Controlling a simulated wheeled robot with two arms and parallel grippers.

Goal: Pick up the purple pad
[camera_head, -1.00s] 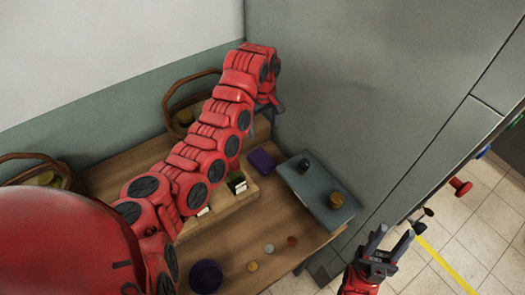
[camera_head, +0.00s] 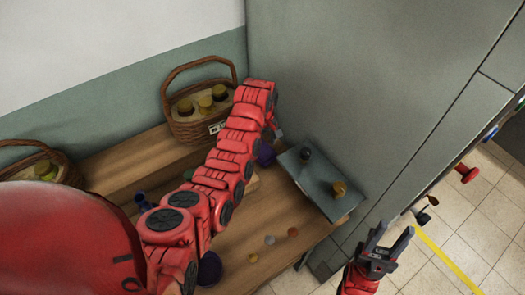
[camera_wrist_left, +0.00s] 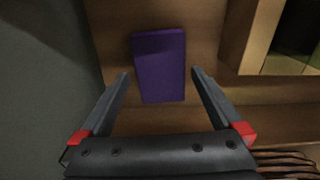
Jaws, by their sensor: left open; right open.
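The purple pad (camera_wrist_left: 160,65) is a dark purple flat block lying on the wooden table. In the left wrist view it sits between and just beyond the fingertips of my left gripper (camera_wrist_left: 160,76), which is open and empty. In the head view only part of the pad (camera_head: 265,154) shows beside my left arm, near the grey tray. My left gripper (camera_head: 275,128) is mostly hidden by its own wrist there, above the back right of the table. My right gripper (camera_head: 388,243) is open and empty, off the table's right side, over the floor.
The grey tray (camera_head: 318,195) holding a dark jar and an amber jar is right of the pad. A wooden box (camera_wrist_left: 248,35) is close on the right in the wrist view. A basket (camera_head: 189,133) of jars stands behind. A grey wall borders the table.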

